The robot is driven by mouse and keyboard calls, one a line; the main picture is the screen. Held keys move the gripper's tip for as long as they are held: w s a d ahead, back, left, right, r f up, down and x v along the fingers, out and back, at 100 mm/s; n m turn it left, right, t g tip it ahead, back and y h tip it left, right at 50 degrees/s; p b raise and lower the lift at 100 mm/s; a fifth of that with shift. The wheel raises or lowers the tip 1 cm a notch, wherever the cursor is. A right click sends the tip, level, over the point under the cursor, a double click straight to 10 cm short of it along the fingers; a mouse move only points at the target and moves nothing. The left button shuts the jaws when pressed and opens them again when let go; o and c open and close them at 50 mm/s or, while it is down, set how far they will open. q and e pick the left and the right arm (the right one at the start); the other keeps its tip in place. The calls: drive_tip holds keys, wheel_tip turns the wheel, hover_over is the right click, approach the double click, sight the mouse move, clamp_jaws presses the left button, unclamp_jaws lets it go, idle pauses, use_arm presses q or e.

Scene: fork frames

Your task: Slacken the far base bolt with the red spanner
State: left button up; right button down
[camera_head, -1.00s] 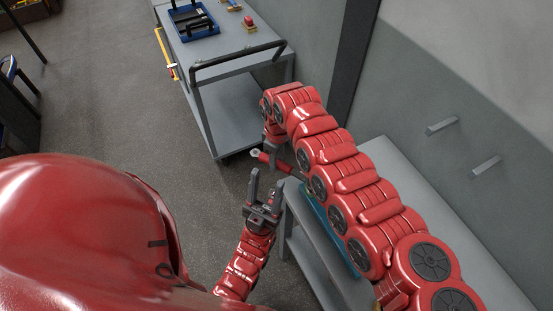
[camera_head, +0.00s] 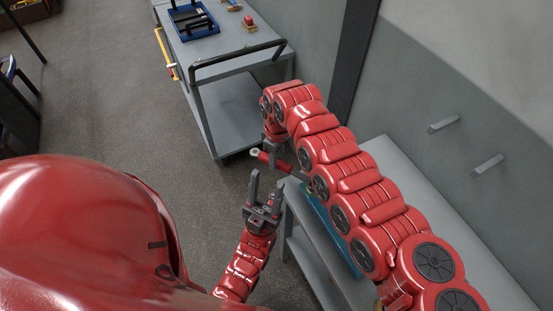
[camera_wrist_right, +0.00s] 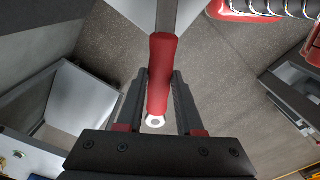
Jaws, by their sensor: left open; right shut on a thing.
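The red spanner (camera_head: 272,159) is held out from my right gripper (camera_head: 272,142), its pale ring end (camera_head: 256,152) pointing left in the head view. In the right wrist view the spanner's red handle (camera_wrist_right: 161,75) lies between the two dark fingers of my right gripper (camera_wrist_right: 159,82), with the pale ring (camera_wrist_right: 155,121) towards the palm. My left gripper (camera_head: 267,186) is open and empty, fingers pointing up the picture, just below the spanner. I cannot make out the far base bolt in either view.
A grey trolley (camera_head: 228,72) with a dark handle (camera_head: 237,62) stands beyond, bearing a blue tray (camera_head: 196,38) and a red object (camera_head: 249,22). A grey bench (camera_head: 385,155) runs along the wall under my right arm, with a teal item (camera_head: 318,211) partly hidden.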

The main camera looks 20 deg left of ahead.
idle(0.4)
drive_tip(key=shift+b, duration=0.3)
drive_tip(key=shift+f+b, duration=0.85)
drive_tip(key=shift+f, duration=0.25)
idle(0.9)
drive_tip(key=c, duration=1.3)
unclamp_jaws()
clamp_jaws()
